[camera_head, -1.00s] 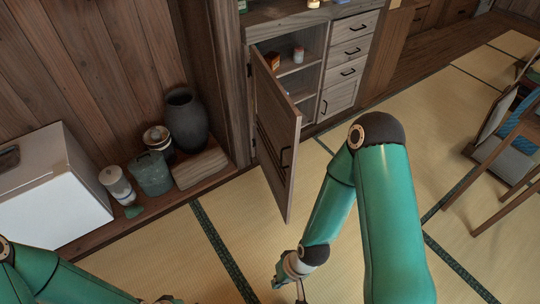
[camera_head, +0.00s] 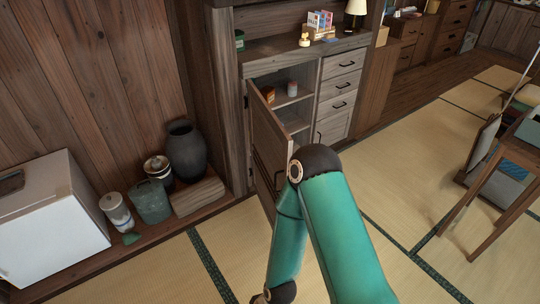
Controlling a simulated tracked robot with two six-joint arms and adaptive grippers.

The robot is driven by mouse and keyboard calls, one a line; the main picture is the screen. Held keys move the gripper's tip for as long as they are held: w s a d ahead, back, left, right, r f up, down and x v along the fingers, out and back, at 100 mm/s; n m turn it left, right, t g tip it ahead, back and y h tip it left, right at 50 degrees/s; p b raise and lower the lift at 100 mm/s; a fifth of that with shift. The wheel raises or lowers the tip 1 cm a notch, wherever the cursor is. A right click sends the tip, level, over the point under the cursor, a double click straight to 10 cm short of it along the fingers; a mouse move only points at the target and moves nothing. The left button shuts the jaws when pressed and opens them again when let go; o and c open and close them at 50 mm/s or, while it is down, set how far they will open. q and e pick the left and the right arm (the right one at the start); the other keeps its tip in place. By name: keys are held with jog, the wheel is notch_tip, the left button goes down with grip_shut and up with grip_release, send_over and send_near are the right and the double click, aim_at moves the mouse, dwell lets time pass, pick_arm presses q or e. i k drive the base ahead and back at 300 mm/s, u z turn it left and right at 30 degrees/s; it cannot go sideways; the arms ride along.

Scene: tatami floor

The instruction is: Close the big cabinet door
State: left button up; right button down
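The big cabinet door (camera_head: 267,144) is a grey-brown wooden panel hinged on its left side. It stands swung out into the room, so the shelves inside the cabinet (camera_head: 258,68) show. I cannot tell whether the arm touches the door. My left arm and gripper are not in view.
Drawers (camera_head: 339,87) stand right of the cabinet opening. A dark vase (camera_head: 186,152), jars and a white box (camera_head: 50,225) line the wall at left. Tatami floor is clear between.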

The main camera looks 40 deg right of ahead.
aim_at(271, 143)
jog(key=z, duration=0.5)
jog(key=i, duration=1.6)
jog(key=z, duration=0.3)
